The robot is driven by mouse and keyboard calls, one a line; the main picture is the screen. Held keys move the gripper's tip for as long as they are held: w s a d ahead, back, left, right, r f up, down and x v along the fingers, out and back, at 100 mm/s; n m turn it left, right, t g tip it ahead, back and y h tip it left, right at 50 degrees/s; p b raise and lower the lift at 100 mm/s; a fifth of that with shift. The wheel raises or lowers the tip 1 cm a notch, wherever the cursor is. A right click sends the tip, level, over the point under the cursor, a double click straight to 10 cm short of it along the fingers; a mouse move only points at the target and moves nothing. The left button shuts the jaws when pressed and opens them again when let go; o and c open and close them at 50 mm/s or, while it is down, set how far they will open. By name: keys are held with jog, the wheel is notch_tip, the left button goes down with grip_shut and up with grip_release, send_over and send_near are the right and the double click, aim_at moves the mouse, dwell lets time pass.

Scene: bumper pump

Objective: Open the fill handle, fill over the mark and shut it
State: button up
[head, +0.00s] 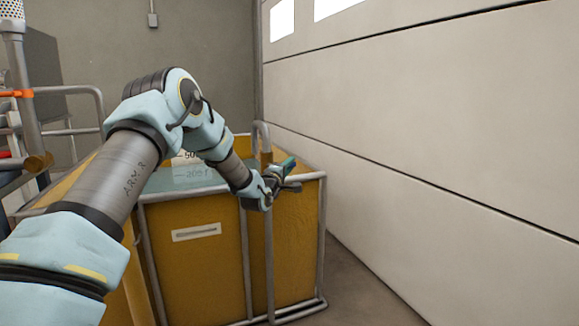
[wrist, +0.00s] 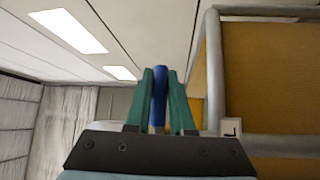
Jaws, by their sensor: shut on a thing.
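My gripper (wrist: 162,75) has green fingers and is shut on a narrow blue handle (wrist: 158,95), which stands upright between them in the wrist view. In the head view my gripper (head: 287,170) is at the right front rim of the yellow tank (head: 205,262); the blue handle cannot be made out there. Inside the tank, marks on the back wall read about 50-something (head: 190,156), partly covered by my arm, and 200 l (head: 192,174). Pale bluish liquid seems to stand in the tank; its exact level against the marks is hard to tell.
A grey tube frame (head: 247,262) surrounds the tank, with an upright loop near my gripper. A pale panelled door (head: 430,150) rises close on the right. Pipes with a brass end (head: 40,162) and railings stand at left. A strip of floor (head: 365,285) is clear.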

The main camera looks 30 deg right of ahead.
grip_shut()
dwell(1.0)
